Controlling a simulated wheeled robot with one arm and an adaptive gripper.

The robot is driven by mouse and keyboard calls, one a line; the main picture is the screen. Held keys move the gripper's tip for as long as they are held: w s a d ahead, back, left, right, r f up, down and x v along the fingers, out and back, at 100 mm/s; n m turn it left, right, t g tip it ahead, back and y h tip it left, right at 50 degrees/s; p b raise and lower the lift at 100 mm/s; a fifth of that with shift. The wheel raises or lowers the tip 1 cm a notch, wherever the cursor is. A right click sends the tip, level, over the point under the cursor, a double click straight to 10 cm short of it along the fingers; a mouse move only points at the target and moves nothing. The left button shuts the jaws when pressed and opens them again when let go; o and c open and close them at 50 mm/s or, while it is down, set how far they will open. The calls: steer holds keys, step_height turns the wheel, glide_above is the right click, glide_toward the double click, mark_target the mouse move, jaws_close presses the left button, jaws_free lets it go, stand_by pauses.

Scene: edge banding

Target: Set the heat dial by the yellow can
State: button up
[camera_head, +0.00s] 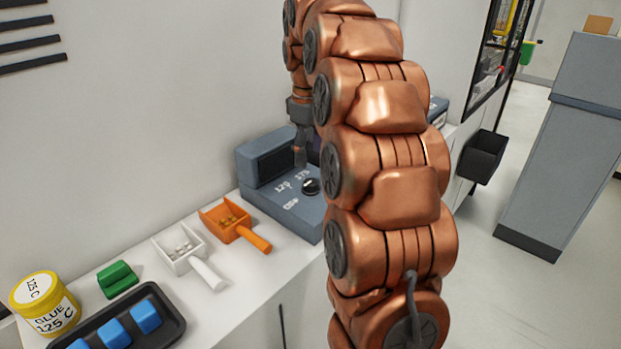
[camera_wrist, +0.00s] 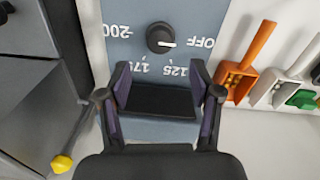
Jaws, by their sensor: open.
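The yellow can (camera_head: 45,305) stands at the far left of the counter in the head view, labelled "GLUE 125 C". The blue-grey heater unit (camera_head: 278,204) has a round black heat dial (camera_head: 311,186) on its top face. In the wrist view the dial (camera_wrist: 160,37) has a white mark pointing right, towards the upside-down "OFF". The marks 125, 175 and 200 also show around it. My gripper (camera_wrist: 163,82) is open and empty, its fingers apart over the panel, and the dial appears beyond the fingertips. In the head view my arm hides part of the heater.
An orange scoop (camera_head: 236,221) and a white scoop (camera_head: 180,249) with small pellets lie beside the heater. A green block (camera_head: 117,279) and a black tray (camera_head: 172,325) of blue blocks are nearer the can. A wall rises behind the counter.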

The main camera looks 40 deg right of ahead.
mark_target(310, 182)
steer(key=shift+d+f+p, duration=0.1)
steer(key=shift+f+p, duration=0.7)
steer(key=shift+f, duration=3)
steer(key=c, duration=1.1)
steer(key=shift+c, duration=0.2)
steer(key=shift+m+b, duration=0.3)
steer(key=shift+b, duration=0.05)
steer(key=m+b, duration=0.2)
steer(key=m, duration=0.1)
steer(key=shift+f+m+b, duration=0.15)
steer(key=shift+m+b, duration=0.15)
steer(key=shift+m, duration=0.1)
steer(key=m+b, duration=0.2)
steer(key=m, duration=0.2)
steer(key=shift+r+m+b, duration=0.2)
steer(key=shift+m+b, duration=0.25)
steer(key=shift+m, duration=1.15)
